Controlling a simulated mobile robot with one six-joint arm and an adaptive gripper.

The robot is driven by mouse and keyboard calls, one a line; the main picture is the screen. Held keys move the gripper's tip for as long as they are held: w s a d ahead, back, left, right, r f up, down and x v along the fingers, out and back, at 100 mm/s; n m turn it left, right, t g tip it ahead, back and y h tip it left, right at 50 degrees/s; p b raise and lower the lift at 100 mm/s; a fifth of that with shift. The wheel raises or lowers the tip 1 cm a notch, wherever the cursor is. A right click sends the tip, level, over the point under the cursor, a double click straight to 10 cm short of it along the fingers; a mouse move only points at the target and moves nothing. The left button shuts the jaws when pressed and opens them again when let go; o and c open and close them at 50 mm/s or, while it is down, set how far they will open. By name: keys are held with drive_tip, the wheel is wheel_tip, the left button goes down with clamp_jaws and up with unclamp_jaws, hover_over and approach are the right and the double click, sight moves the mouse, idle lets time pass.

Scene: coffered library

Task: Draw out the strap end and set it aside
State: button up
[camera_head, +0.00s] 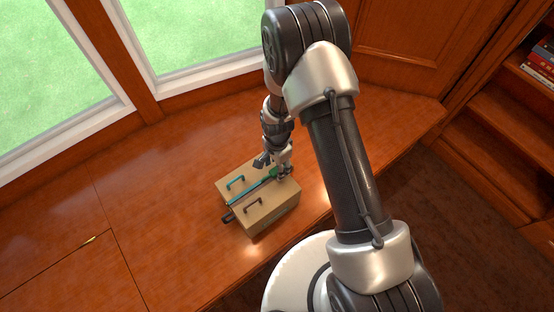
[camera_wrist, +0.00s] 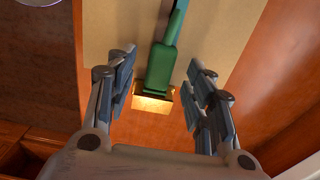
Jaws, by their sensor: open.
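The green strap end (camera_wrist: 162,65) lies over the tan top in the wrist view, reaching a small lit yellowish piece (camera_wrist: 152,103). My gripper (camera_wrist: 162,78) is open, with one finger on each side of the green end and a visible gap on both sides. In the head view my gripper (camera_head: 281,172) is at the box's far right edge.
The wooden desk (camera_head: 150,195) is largely clear to the left of the box. A small gold-coloured item (camera_head: 89,240) lies there. Windows (camera_head: 190,35) stand behind the desk, and bookshelves (camera_head: 510,100) are at the right.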

sight(267, 181)
drive_tip(key=shift+f, duration=0.9)
drive_tip(key=c, duration=1.1)
drive_tip(key=shift+c, duration=0.2)
drive_tip(key=shift+a, duration=0.15)
drive_tip(key=shift+s+a+f+b, duration=0.1)
drive_tip(key=shift+s+a+b, duration=0.05)
drive_tip(key=shift+s+a, duration=0.6)
drive_tip(key=shift+s+a+f+b, duration=0.15)
drive_tip(key=shift+s+a, duration=0.35)
drive_tip(key=shift+a, duration=0.45)
drive_tip(key=shift+r, duration=0.1)
drive_tip(key=shift+a+r, duration=0.1)
drive_tip(key=shift+s+a+r+p, duration=0.45)
drive_tip(key=shift+a+r+p, duration=0.05)
drive_tip(key=shift+a+r, duration=0.15)
drive_tip(key=shift+s+a+r+p, duration=0.45)
drive_tip(key=shift+a+r, duration=0.1)
drive_tip(key=shift+r, duration=0.1)
